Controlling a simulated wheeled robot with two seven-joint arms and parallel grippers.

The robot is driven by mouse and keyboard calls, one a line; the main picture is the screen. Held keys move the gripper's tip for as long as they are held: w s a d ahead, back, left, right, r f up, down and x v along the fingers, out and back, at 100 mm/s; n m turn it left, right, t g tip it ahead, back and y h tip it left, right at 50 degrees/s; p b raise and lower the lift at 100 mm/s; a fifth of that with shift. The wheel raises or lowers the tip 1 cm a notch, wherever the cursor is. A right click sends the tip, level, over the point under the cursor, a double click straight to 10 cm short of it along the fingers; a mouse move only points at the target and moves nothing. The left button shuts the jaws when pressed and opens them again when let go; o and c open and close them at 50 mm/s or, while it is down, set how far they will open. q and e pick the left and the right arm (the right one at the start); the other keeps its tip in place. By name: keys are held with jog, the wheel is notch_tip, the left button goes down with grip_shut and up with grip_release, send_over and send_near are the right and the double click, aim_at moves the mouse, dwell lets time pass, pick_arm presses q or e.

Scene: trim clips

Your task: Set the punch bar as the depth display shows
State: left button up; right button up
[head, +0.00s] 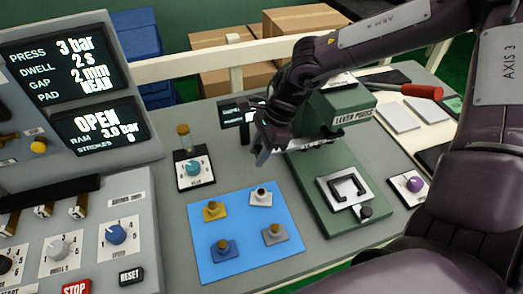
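A screen (68,62) at the upper left reads PRESS 3 bar, DWELL 2 s, GAP 2 mm, PAD NEAR. The screen below it (100,126) reads OPEN, 3.0 bar, STROKES 0. A small dark display (236,112) stands behind my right gripper, its text too small to read. The green lever press (345,112) has a red-handled lever (421,91) reaching right. I cannot pick out the punch bar for certain. My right gripper (263,152) is at the press's left side, above the table; its finger gap is unclear. My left gripper is not in view.
A blue mat (245,264) holds several small knobbed pieces. A teal-knob unit (194,169) stands behind it, and a purple-knob unit (412,184) is right of the press. A control panel with dials, a red STOP button (77,287) and RESET button (132,275) fills the left.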

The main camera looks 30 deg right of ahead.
jog(key=o, duration=0.4)
jog(key=shift+a, duration=0.25)
jog(key=shift+d, duration=0.15)
jog(key=shift+d+r, duration=0.25)
jog(key=shift+r, duration=0.2)
jog(key=shift+b+v, duration=1)
jog(key=shift+v, duration=2.4)
jog(key=shift+s+a, duration=0.1)
jog(key=shift+a, duration=0.05)
